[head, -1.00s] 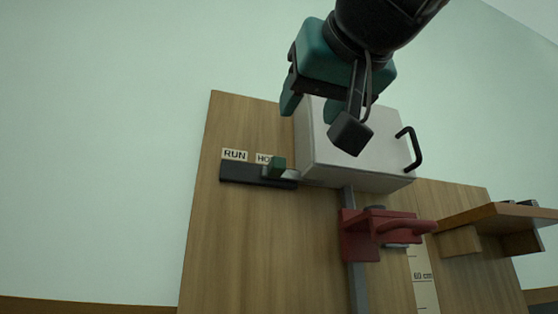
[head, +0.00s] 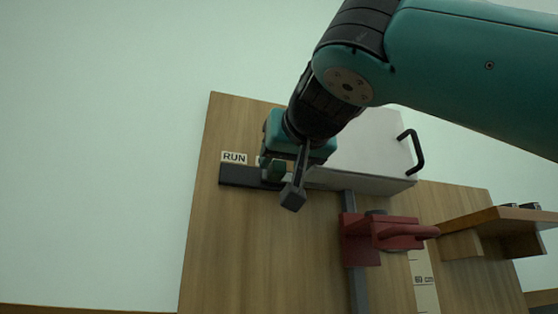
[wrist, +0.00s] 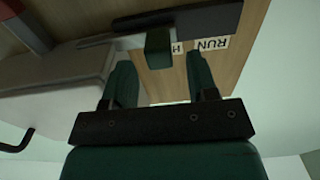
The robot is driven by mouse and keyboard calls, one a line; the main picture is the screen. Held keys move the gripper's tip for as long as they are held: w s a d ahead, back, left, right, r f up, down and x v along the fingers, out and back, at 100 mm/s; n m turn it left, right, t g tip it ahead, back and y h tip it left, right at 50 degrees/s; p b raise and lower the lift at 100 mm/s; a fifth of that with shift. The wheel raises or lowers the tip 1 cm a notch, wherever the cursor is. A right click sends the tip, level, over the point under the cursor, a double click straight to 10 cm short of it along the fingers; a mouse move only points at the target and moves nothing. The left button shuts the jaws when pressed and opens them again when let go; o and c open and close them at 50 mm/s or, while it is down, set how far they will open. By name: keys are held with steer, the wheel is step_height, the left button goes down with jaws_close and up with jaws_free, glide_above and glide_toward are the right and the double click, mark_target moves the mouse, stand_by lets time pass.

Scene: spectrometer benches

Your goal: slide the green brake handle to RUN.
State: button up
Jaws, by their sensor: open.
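The green brake handle (wrist: 159,48) sits on a dark slide track (wrist: 205,20) at its HOLD-side end; the second label is mostly hidden. In the head view the track (head: 237,176) shows under the RUN label (head: 234,158), and the handle (head: 277,169) is largely covered by my gripper. My gripper (wrist: 162,82) is open, with its two green fingers spread. In the wrist view the handle lies just beyond the fingertips and between their lines. I cannot tell whether they touch. The RUN label (wrist: 212,43) appears upside down there.
A white box (head: 365,150) with a black handle (head: 412,151) is right of the track. Below it a red clamp (head: 375,235) sits on a metal rail (head: 357,285). A wooden shelf (head: 500,217) juts out at right. The board left and below is clear.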

mark_target(280, 163)
steer(key=shift+p+x, duration=0.35)
steer(key=shift+x, duration=1.2)
steer(key=shift+c, duration=0.2)
